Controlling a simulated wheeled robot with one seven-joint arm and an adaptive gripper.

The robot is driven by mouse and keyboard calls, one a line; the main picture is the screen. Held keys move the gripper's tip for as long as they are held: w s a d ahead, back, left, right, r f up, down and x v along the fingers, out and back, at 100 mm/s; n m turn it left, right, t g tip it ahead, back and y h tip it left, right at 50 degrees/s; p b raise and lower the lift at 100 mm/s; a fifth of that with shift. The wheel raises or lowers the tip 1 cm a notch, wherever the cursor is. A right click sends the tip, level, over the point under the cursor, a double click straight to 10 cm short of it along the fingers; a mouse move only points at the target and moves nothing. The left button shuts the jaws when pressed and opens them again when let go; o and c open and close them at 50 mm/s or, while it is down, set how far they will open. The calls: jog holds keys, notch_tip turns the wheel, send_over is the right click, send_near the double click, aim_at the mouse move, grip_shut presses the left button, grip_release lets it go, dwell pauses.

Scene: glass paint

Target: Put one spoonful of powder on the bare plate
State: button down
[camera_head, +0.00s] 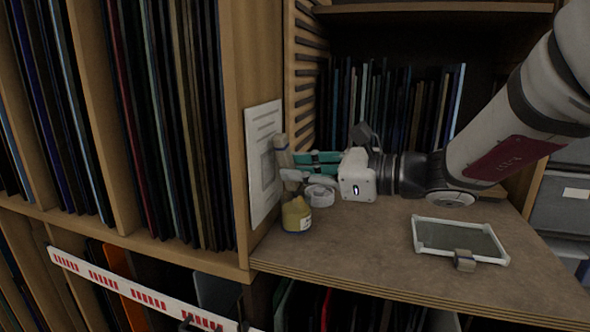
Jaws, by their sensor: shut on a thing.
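My gripper (291,168), with teal fingers, reaches left from the arm at the back left of the worktop. It is shut on a tan, upright handle (282,150), probably the spoon's. The spoon's lower end is not clearly visible. A small jar with yellow contents (297,218) stands just below and in front of the fingers. I cannot tell whether the spoon touches the powder. The plate (460,239), a dark glass pane in a white frame, lies flat at the right of the worktop, well apart from the gripper. No powder shows on it.
A white round item (320,196) is beside the jar. A small tan block (464,260) sits at the plate's front edge. A white sheet (263,160) is on the side panel at left. Shelves of glass panes stand behind and left. The worktop between jar and plate is clear.

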aim_at(287, 146)
jog(key=shift+r, duration=0.1)
jog(key=shift+s+a+r+p, duration=0.2)
jog(key=shift+r+p, duration=0.25)
jog(key=shift+r, duration=0.25)
jog(key=shift+s+a+r+p, duration=0.15)
jog(key=shift+r+p, duration=0.35)
jog(key=shift+r, duration=0.25)
jog(key=shift+s+a+r+p, duration=0.1)
jog(key=shift+a+r+p, duration=0.1)
jog(key=shift+r+p, duration=1.35)
jog(key=shift+r, duration=1.4)
